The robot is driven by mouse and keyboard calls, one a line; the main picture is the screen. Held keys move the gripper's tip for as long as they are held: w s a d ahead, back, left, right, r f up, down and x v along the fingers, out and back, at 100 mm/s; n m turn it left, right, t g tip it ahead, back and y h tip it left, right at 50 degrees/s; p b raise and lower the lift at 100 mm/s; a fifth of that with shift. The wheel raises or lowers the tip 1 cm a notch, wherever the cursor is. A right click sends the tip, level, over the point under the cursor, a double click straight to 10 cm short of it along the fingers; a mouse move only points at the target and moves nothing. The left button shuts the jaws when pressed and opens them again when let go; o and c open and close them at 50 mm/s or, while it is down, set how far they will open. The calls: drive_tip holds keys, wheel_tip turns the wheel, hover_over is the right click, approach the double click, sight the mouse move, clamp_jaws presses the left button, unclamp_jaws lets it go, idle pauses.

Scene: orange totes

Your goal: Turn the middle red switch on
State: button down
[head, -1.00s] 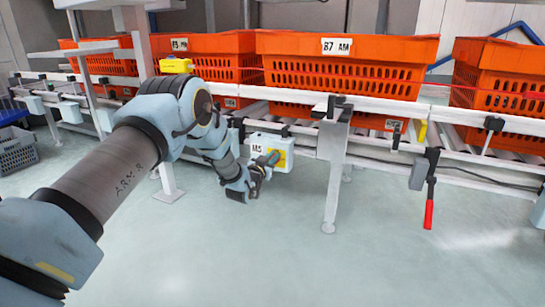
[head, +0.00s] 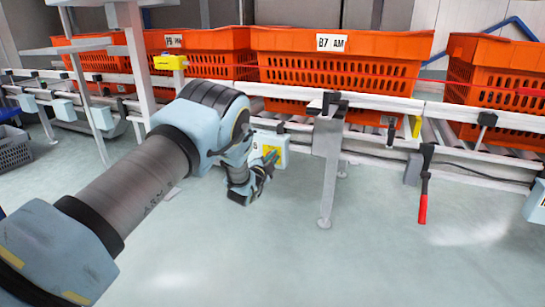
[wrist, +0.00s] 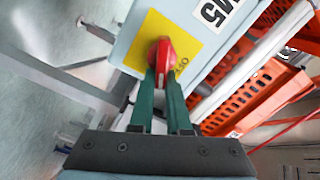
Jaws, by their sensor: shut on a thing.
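The red switch (wrist: 162,55) is a knob on a yellow plate (wrist: 185,32) on the front of a pale box marked M5 (wrist: 128,52). In the wrist view the green fingers of my gripper (wrist: 161,76) are shut on the lower part of the knob. In the head view my gripper (head: 266,165) is at the box (head: 283,150) below the conveyor; my wrist covers part of the box, and the red knob is hard to make out there.
Orange totes (head: 345,42) stand on the roller conveyor behind. A white conveyor leg (head: 328,170) is just right of my gripper. A lever with a red handle (head: 423,208) hangs further right. The floor in front is clear.

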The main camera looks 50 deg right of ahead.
drive_tip(key=m, duration=0.1)
drive_tip(key=f+m, duration=0.1)
drive_tip(key=m, duration=0.2)
drive_tip(key=shift+w+a+f, duration=0.15)
drive_tip(key=shift+a+f, duration=0.1)
drive_tip(key=shift+f, duration=0.1)
drive_tip(key=shift+w+m, duration=0.1)
drive_tip(key=shift+m, duration=0.4)
drive_tip(key=c, duration=0.9)
unclamp_jaws()
drive_tip(key=shift+r, duration=0.1)
drive_tip(key=shift+d, duration=0.1)
drive_tip(key=shift+s+r, duration=0.1)
drive_tip(key=shift+s, duration=0.1)
drive_tip(key=p+v, duration=0.3)
drive_tip(key=v, duration=0.7)
drive_tip(key=shift+s+a+p, duration=0.1)
drive_tip(key=shift+a+p, duration=0.3)
